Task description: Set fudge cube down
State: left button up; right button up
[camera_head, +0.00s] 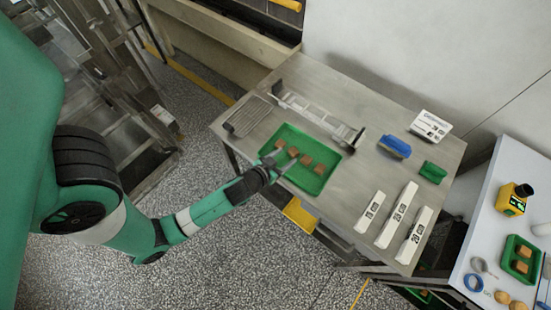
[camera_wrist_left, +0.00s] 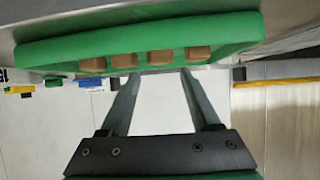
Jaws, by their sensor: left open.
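Several brown fudge cubes stand in a row in the green tray (camera_head: 330,181) on the metal table, such as one cube (camera_head: 306,160) towards the right. The row also shows in the left wrist view, with one cube (camera_wrist_left: 160,57) nearly in line with the gap between my fingers. My left gripper (camera_head: 286,163) is at the tray's near left side, close to the row. In the left wrist view the gripper (camera_wrist_left: 160,74) has its fingers apart with nothing between them. I cannot tell whether a fingertip touches a cube. My right gripper is not in view.
A grey wire rack (camera_head: 247,117) and a long metal frame (camera_head: 315,112) lie behind the tray. White labelled strips (camera_head: 397,214), a blue brush (camera_head: 394,146) and a green block (camera_head: 433,172) lie right. Bare table lies between them. A yellow bin (camera_head: 300,215) is below the near edge.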

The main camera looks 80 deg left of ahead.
pick_arm(q)
jog(key=v, duration=0.6)
jog(key=shift+s+d+r, duration=0.15)
jog(key=shift+s, duration=0.1)
